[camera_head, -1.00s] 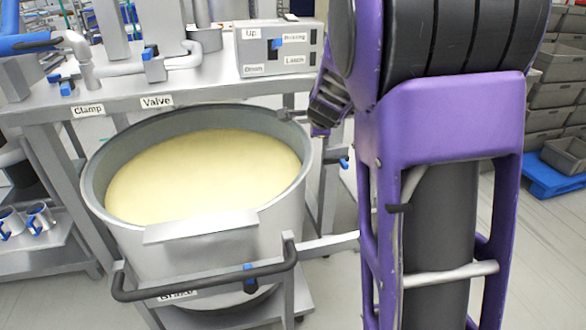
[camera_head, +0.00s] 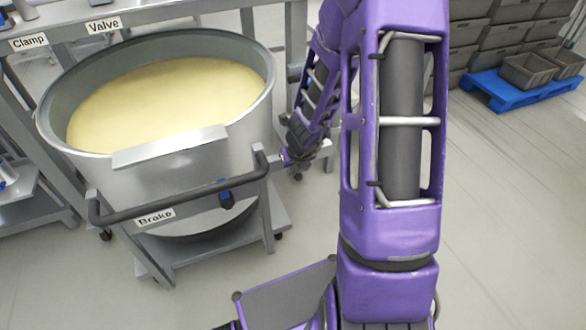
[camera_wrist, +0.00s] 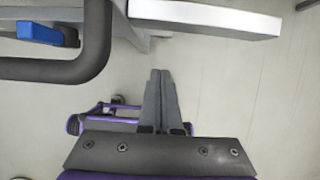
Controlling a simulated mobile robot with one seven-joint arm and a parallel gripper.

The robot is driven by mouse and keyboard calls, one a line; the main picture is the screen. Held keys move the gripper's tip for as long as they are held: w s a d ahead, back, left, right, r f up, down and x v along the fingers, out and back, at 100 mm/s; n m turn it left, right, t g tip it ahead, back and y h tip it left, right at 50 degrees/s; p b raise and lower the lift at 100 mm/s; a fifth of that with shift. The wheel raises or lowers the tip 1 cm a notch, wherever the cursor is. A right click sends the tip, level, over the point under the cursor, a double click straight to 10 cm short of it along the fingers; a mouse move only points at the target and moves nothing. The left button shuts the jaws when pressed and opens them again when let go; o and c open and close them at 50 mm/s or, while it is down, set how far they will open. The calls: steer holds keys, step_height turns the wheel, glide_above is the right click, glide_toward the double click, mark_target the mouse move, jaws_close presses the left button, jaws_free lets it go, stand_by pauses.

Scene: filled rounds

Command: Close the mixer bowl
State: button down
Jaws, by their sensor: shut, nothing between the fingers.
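The mixer bowl (camera_head: 258,112) is a large steel tub with a wide open top, and pale yellow filling (camera_head: 170,100) shows inside it. It stands on a wheeled trolley (camera_head: 200,245) with a dark handle bar (camera_head: 185,200) across its front. My gripper (camera_head: 284,157) is low at the bowl's right, near the handle's right end. In the wrist view its fingers (camera_wrist: 161,75) are together and empty, pointing at floor beside the handle.
A steel frame with "Clamp" (camera_head: 29,41) and "Valve" (camera_head: 104,25) labels stands behind the bowl. Grey crates (camera_head: 527,70) stand on a blue pallet (camera_head: 510,93) at the upper right. The floor at the right is clear.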

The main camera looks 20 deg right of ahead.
steer(key=w+f, duration=0.3)
steer(key=w, duration=0.2)
steer(key=shift+w+f, duration=0.3)
steer(key=shift+f, duration=0.05)
steer(key=shift+w+d+p, duration=0.1)
steer(key=shift+p, duration=0.2)
